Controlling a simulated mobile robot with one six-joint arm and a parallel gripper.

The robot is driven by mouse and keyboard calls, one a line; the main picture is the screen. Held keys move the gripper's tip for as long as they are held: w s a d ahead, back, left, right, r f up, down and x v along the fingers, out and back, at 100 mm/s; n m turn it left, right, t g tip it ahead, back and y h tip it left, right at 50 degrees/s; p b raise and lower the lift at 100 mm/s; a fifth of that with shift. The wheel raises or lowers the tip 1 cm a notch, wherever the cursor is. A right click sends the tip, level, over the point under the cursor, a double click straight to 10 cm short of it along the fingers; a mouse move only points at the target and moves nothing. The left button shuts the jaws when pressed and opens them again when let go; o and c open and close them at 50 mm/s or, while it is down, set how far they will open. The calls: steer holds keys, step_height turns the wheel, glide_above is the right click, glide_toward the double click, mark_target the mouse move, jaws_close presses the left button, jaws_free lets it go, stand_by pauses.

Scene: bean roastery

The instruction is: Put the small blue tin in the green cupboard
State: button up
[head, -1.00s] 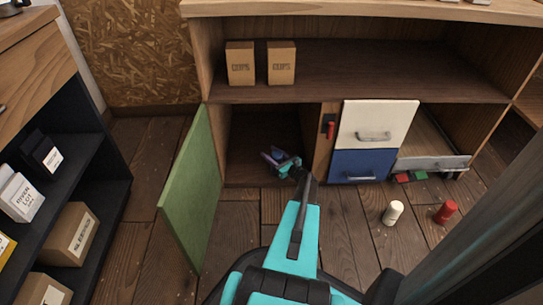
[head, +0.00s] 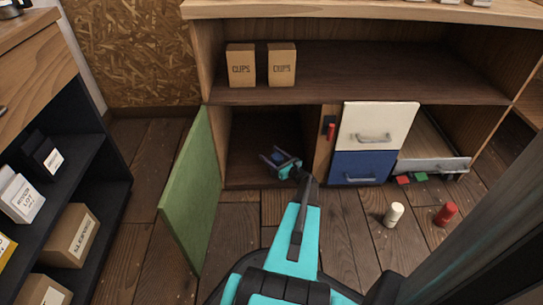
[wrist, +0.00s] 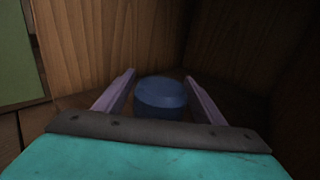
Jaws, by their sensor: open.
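The small blue tin (wrist: 160,97) stands on the floor inside the green cupboard, between my gripper's fingers, with a gap on each side in the wrist view. In the head view the tin (head: 279,157) is small and partly covered by the fingers. My gripper (wrist: 160,78) is open around it, low inside the cupboard; it also shows in the head view (head: 270,153). The green cupboard door (head: 190,190) stands wide open on the left. The cupboard's dark interior (head: 250,132) is otherwise empty where I can see it.
Two cups boxes (head: 241,65) stand on the shelf above. A white drawer (head: 372,118) and blue drawer (head: 360,167) are right of the opening. A white cylinder (head: 394,214) and red cylinder (head: 446,213) stand on the floor. A dark shelf unit (head: 105,185) is at left.

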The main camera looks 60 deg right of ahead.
mark_target(281, 162)
steer(key=p+v, duration=0.3)
steer(key=v, duration=0.7)
steer(key=shift+s+r, duration=0.1)
steer(key=shift+s, duration=0.1)
steer(key=shift+p+v, duration=0.35)
steer(key=shift+v, duration=0.5)
